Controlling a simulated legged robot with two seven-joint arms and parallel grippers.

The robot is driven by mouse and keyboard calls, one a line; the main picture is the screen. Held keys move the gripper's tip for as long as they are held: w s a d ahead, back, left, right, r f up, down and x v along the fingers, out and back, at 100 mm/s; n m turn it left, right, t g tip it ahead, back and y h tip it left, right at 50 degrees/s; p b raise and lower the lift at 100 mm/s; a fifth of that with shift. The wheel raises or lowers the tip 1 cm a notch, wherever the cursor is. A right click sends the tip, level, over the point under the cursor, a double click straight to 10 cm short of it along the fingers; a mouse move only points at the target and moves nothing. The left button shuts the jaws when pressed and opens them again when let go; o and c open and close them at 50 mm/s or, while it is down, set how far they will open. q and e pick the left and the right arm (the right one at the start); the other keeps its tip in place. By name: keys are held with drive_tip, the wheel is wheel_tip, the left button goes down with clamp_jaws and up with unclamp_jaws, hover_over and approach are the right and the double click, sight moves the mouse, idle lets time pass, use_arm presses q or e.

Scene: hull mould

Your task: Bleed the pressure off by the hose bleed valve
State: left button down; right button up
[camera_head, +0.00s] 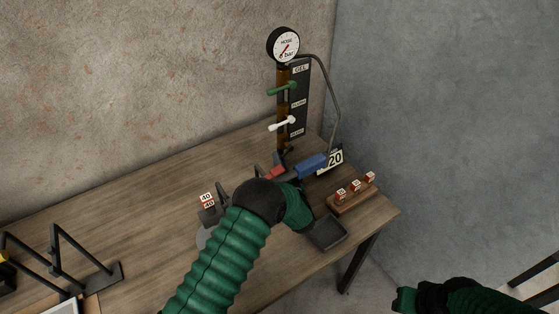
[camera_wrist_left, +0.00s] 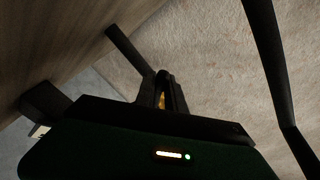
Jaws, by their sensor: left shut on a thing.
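My left arm reaches over the table, and my left gripper (camera_head: 284,182) is at the foot of the gauge post, mostly hidden behind my own wrist. In the left wrist view my left gripper (camera_wrist_left: 162,92) is shut on a small yellowish part, too dark to name. A red part (camera_head: 274,173) and a blue part (camera_head: 311,166) show right beside the gripper. The needle reading is too small to tell. My right gripper (camera_head: 405,300) is low at the right, away from the table.
The post carries a green lever (camera_head: 283,89) and a white lever (camera_head: 281,124). A wooden block (camera_head: 352,198) with several red-and-white pieces and a dark tray (camera_head: 328,232) lie near the right edge. A black frame (camera_head: 75,255) stands at left. The table's back left is clear.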

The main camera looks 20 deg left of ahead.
use_arm(q)
drive_tip(key=shift+d+f, duration=0.1)
drive_tip(key=r+m+p, duration=0.1)
drive_tip(key=p, duration=0.1)
drive_tip(key=r+m+p, duration=0.1)
drive_tip(key=m+p, duration=0.1)
drive_tip(key=shift+s+a+g+h, duration=0.2)
drive_tip(key=shift+s+g+h, duration=0.1)
drive_tip(key=shift+s+g, duration=0.1)
drive_tip(key=shift+m, duration=0.4)
drive_tip(key=shift+a+f, duration=0.1)
drive_tip(key=shift+f, duration=0.1)
drive_tip(key=c, duration=1.4)
unclamp_jaws()
drive_tip(key=shift+g, duration=0.3)
drive_tip(key=shift+r, duration=0.1)
